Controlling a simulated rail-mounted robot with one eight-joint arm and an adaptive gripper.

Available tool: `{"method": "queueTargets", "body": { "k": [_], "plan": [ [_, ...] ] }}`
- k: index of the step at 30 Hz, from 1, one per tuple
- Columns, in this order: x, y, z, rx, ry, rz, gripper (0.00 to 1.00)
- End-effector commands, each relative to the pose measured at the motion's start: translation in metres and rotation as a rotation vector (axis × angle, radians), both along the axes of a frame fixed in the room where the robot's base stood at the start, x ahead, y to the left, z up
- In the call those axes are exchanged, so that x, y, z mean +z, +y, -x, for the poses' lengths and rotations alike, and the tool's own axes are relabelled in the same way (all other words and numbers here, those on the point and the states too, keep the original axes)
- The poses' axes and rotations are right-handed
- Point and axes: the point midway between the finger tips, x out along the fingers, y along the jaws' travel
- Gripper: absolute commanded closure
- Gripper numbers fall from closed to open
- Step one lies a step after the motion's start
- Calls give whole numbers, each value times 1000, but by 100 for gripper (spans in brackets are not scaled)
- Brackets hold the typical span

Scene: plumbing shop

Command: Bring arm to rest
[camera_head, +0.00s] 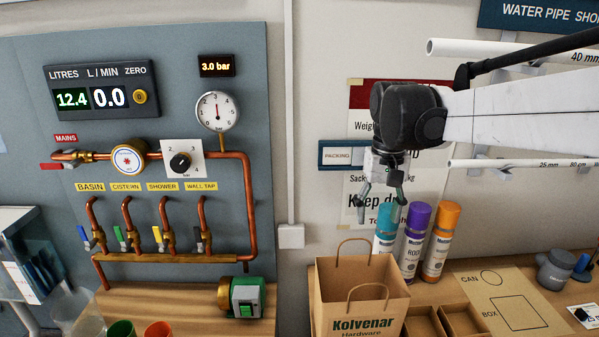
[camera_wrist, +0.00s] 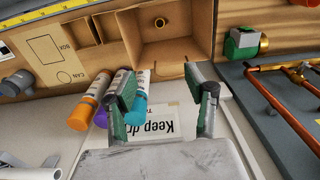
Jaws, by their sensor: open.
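My gripper (camera_head: 381,190) hangs from my white arm at the right of the head view, fingers pointing down. Its two fingers are apart with nothing between them. It is above and behind the paper bag (camera_head: 335,309), in front of the wall poster. In the wrist view my gripper (camera_wrist: 163,100) shows two green-padded fingers spread apart. The open bag (camera_wrist: 190,20) shows beyond the fingertips, with a small ring-like brown thing (camera_wrist: 160,22) inside it.
Teal (camera_head: 387,228), purple (camera_head: 413,240) and orange (camera_head: 441,241) cans stand close below and right of my gripper. White pipes (camera_head: 520,162) are racked on the right wall. A copper pipe panel (camera_head: 150,60) fills the left. A green-and-grey device (camera_head: 246,297) sits left of the bag.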

Motion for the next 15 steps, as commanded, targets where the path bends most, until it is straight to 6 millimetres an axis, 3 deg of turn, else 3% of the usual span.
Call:
{"method": "queueTargets", "body": {
  "k": [15],
  "plan": [
    [-65, 0, 104, 8, -283, 1, 51]
  ]
}}
